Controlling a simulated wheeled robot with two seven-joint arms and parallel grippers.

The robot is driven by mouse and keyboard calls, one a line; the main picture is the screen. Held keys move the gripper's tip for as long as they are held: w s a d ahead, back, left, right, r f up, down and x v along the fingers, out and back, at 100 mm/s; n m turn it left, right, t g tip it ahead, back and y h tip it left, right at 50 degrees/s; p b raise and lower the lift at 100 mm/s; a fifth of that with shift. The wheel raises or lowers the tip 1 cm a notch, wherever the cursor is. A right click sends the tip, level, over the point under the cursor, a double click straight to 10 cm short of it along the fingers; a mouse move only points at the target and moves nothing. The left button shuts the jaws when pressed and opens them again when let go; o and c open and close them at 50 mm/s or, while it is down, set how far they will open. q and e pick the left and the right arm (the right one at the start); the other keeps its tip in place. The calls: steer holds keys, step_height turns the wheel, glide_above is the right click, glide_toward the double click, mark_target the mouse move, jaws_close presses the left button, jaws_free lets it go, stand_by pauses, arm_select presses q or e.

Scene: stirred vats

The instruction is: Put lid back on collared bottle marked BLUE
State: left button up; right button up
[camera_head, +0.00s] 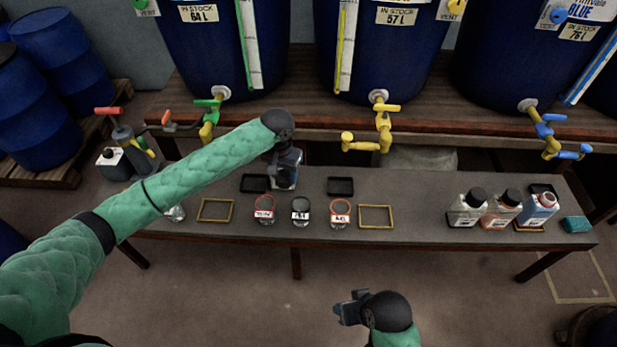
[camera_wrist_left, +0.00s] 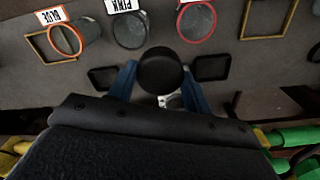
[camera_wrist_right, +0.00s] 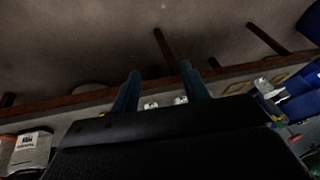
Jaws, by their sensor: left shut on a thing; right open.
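My left gripper (camera_head: 285,180) is over the bench's middle, between two small black trays. It is shut on a round black lid (camera_wrist_left: 160,70), seen between its fingers in the left wrist view. A small pale thing (camera_wrist_left: 171,101) shows just beyond the lid, mostly hidden; I cannot tell what it is. On the bench's right, a bottle with blue contents (camera_head: 537,208) stands without a lid, its mouth ringed in red. Its label is too small to read. My right gripper (camera_wrist_right: 160,85) is open and empty, in front of the bench.
Two black-capped bottles, one clear (camera_head: 466,210) and one orange (camera_head: 501,211), stand left of the blue one. A teal sponge (camera_head: 576,224) lies right. Three labelled beakers stand mid-bench; the orange-rimmed one (camera_wrist_left: 66,40) reads BLUE. Vat taps (camera_head: 383,120) overhang behind.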

arm_select(q)
steer(key=s+a+r+n, duration=0.4)
steer(key=s+a+r, duration=0.3)
steer(key=a+r, duration=0.2)
steer(key=shift+a+r, duration=0.3)
steer(key=shift+a, duration=0.35)
